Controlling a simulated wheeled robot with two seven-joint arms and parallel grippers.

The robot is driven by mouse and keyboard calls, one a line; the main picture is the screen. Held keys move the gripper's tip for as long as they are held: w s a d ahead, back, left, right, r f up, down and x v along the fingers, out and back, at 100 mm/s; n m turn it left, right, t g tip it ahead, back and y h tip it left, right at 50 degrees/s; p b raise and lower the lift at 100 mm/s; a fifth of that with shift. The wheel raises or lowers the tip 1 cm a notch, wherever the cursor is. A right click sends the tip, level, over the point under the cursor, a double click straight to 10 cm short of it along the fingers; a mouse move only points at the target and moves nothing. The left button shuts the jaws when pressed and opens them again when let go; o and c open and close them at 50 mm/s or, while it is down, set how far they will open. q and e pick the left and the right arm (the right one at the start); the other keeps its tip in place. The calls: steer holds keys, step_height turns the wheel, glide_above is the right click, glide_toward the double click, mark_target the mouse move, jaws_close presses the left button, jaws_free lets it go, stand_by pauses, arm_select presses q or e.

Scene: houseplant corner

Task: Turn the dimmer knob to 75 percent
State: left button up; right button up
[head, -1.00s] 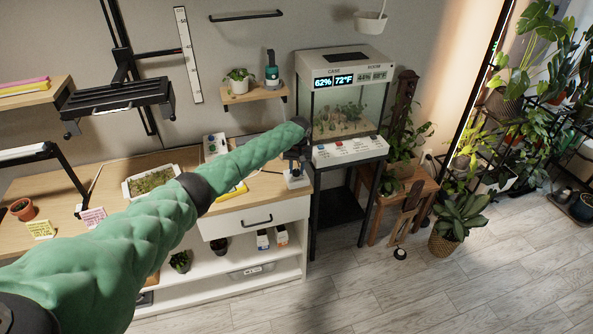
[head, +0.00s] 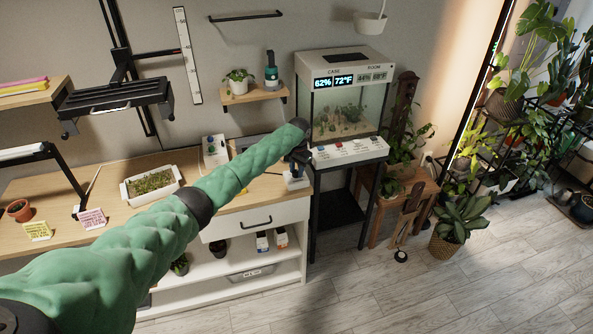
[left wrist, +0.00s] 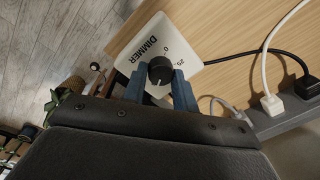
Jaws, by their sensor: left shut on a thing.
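The dimmer is a white plate marked DIMMER, with a black round knob (left wrist: 160,70) on it in the left wrist view. The plate (left wrist: 165,42) shows the marks 0 and 25; the other marks are hidden. A pale line shows on the knob's side toward my gripper. My left gripper (left wrist: 158,88) is shut on the knob, one blue finger on either side. In the head view, the gripper (head: 298,161) is at the bench's right end, above the white dimmer plate (head: 296,181); the knob is hidden there. My right gripper is not in view.
A glass plant case (head: 345,105) on a black stand is just right of the bench. A white tray of seedlings (head: 128,196) is left of my arm.

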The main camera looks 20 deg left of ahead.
mark_target(297, 171)
arm_select(q)
steer(key=o, duration=0.8)
steer(key=shift+o, duration=0.9)
steer(key=shift+r, duration=0.2)
step_height(297, 171, up, 6)
steer(key=b, duration=0.2)
steer(key=shift+d+f+b, duration=0.1)
steer(key=shift+f+b, duration=0.05)
steer(key=shift+b, duration=0.2)
steer(key=shift+r, duration=0.8)
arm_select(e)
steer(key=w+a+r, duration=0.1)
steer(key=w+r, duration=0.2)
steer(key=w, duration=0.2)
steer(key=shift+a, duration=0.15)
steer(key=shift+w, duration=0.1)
arm_select(q)
steer(key=shift+s+d, duration=0.1)
